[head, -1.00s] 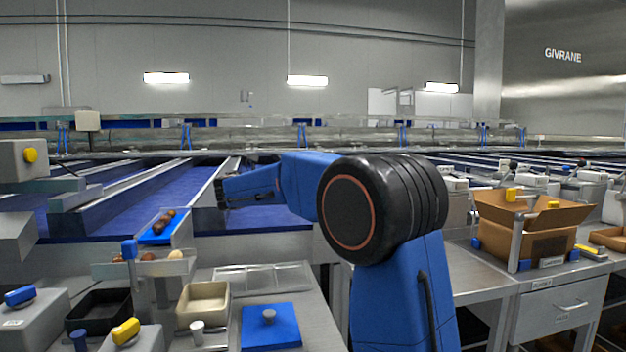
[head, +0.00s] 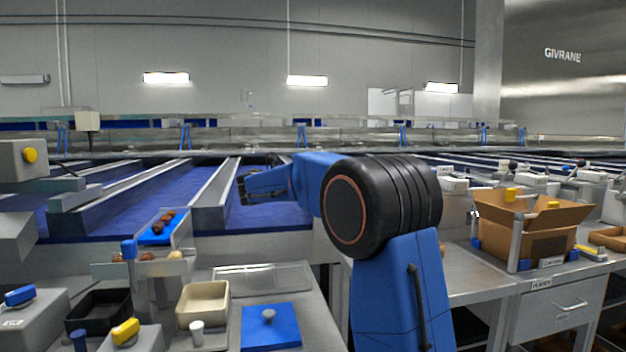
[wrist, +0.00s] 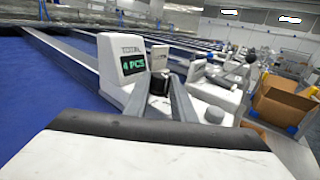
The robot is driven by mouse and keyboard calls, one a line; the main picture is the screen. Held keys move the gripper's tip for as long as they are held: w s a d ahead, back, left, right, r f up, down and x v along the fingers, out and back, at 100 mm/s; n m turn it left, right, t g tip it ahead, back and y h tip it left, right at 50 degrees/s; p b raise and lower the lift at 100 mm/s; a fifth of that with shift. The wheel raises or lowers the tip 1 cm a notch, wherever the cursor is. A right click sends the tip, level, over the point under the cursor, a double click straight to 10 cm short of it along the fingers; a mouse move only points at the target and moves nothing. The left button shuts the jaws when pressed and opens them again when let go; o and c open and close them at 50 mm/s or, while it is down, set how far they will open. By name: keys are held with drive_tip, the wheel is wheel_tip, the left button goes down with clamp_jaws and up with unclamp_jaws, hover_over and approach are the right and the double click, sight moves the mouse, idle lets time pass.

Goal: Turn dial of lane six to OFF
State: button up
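A yellow dial (head: 125,331) sits on a grey box at the lower left of the head view. A blue dial (head: 19,295) sits on another grey box farther left, with a label too small to read. I cannot tell which dial, if either, belongs to lane six. My gripper (head: 243,188) is at the end of my blue arm, over the blue belts and well away from both dials. Its fingers are small and dark there, so their opening is unclear. The wrist view shows a counter (wrist: 130,58) reading "TOTAL 4 PCS" ahead of my wrist.
A black bin (head: 98,312), a cream bin (head: 203,304) and a blue mat (head: 270,327) with a grey knob lie on the near bench. An open cardboard box (head: 530,228) stands at the right. Metal rails (head: 215,195) divide the blue belts.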

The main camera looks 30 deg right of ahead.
drive_tip(key=shift+c, duration=0.7)
drive_tip(key=shift+w+m+g, duration=0.15)
drive_tip(key=shift+m+g, duration=0.15)
drive_tip(key=shift+g, duration=0.1)
drive_tip(key=shift+w+a+m+g+h, duration=0.15)
drive_tip(key=shift+m+g+h, duration=0.35)
drive_tip(key=shift+g, duration=0.4)
drive_tip(key=shift+w+m+g, duration=0.15)
drive_tip(key=shift+m+g, duration=0.85)
drive_tip(key=shift+g, duration=0.5)
drive_tip(key=shift+w+m+g, duration=0.1)
drive_tip(key=shift+m+g, duration=0.9)
drive_tip(key=shift+g, duration=0.8)
drive_tip(key=o, duration=1.1)
drive_tip(key=shift+c, duration=0.2)
